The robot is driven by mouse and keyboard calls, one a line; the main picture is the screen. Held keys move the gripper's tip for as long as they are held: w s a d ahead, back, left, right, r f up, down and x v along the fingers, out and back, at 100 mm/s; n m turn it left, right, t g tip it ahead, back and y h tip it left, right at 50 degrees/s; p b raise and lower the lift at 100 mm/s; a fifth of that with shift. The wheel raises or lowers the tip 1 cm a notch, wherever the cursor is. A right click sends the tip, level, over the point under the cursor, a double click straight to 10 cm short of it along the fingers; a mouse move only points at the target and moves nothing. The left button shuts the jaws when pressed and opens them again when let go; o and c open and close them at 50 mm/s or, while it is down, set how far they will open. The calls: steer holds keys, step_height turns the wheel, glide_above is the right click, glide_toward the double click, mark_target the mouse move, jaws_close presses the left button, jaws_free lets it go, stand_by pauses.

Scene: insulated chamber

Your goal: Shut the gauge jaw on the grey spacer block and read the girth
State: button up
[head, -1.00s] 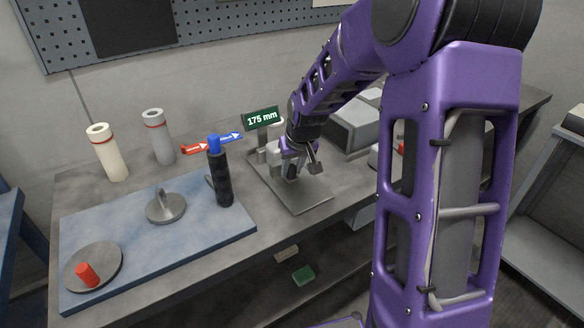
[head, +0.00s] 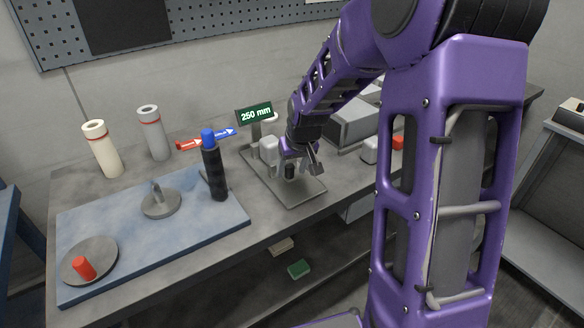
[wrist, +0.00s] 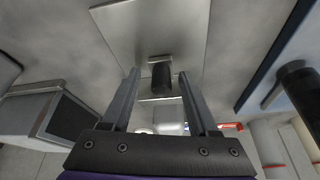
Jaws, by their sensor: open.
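The gauge (head: 297,191) is a grey plate with upright parts at its back and a green display (head: 255,115) reading 250 mm. A pale grey block-like piece (head: 268,149) stands on it; I cannot tell whether this is the spacer block or a fixed part. My gripper (head: 303,166) is low over the plate, to the right of this piece. In the wrist view my gripper (wrist: 160,72) is open, with a dark knob (wrist: 160,77) between its fingers, not clamped. Contact with the knob cannot be told. My arm hides part of the gauge.
A blue board (head: 120,245) carries a black post with a blue top (head: 214,170), a round grey weight (head: 161,203) and a disc with a red peg (head: 90,260). Two capped cylinders (head: 153,135) stand behind. Pale (head: 370,150) and red (head: 398,143) pieces lie right.

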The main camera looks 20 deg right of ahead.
steer(key=shift+r, duration=0.1)
steer(key=a+p+v, duration=0.1)
steer(key=p+v, duration=0.2)
steer(key=v, duration=1.4)
steer(key=shift+d, duration=0.45)
steer(key=shift+s+r, duration=0.1)
